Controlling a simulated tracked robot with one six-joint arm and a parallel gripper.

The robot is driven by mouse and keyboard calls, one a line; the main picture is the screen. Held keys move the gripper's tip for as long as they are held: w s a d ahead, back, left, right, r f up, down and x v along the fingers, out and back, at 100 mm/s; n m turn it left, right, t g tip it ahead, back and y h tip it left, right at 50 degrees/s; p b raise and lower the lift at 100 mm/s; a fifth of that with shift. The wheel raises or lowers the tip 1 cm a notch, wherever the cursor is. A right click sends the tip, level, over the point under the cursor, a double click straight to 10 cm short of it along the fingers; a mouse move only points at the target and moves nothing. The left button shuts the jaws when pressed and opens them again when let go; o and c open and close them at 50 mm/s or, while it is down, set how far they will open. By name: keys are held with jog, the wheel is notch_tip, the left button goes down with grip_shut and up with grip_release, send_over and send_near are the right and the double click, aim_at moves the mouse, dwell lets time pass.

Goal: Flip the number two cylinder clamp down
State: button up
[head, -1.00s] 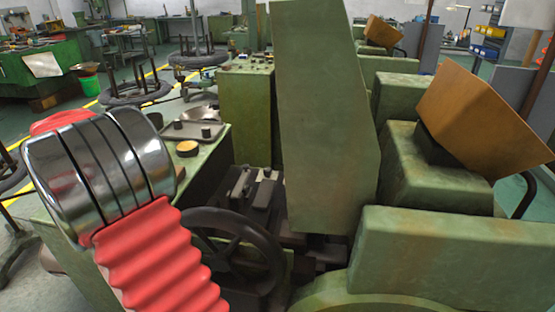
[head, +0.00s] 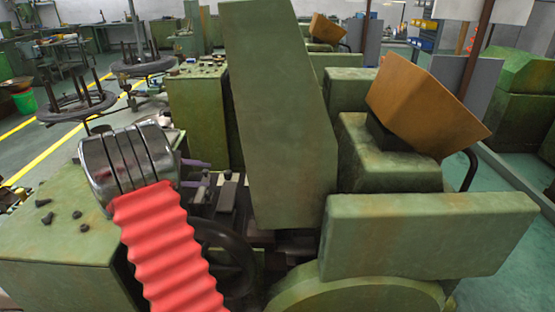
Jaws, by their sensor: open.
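My arm shows at the left as red bellows with a chrome ringed joint at its end. Two thin purplish fingers of my gripper (head: 196,173) show just right of the chrome, apart from each other, with nothing visible between them; the rest is hidden behind the joint. The heading machine's bed holds small dark clamp parts (head: 228,194) right of the fingers, left of the tall green guard. I cannot tell which of them is the number two cylinder clamp or whether it is up or down. No contact with the fingers is visible.
A tall green guard (head: 280,115) stands right of the bed. A dark handwheel (head: 235,255) sits below the clamp parts, behind my bellows. A green cabinet (head: 60,250) with small dark knobs is at the left. A green cover (head: 425,235) and a tilted orange box (head: 425,105) are at the right.

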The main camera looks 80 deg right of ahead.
jog(key=s+d+f+n+g+h, duration=0.1)
jog(key=s+d+g+h, duration=0.1)
jog(key=s+d, duration=0.3)
jog(key=s+d+f+n+g+h, duration=0.1)
jog(key=s+d+f+g, duration=0.1)
jog(key=s+d, duration=0.3)
jog(key=shift+s+d+f+n+g+h, duration=0.35)
jog(key=shift+s+g, duration=0.35)
jog(key=shift+s, duration=0.3)
jog(key=shift+d, duration=0.15)
jog(key=x, duration=1.3)
jog(key=shift+s+d, duration=0.2)
jog(key=shift+d, duration=0.05)
grip_shut()
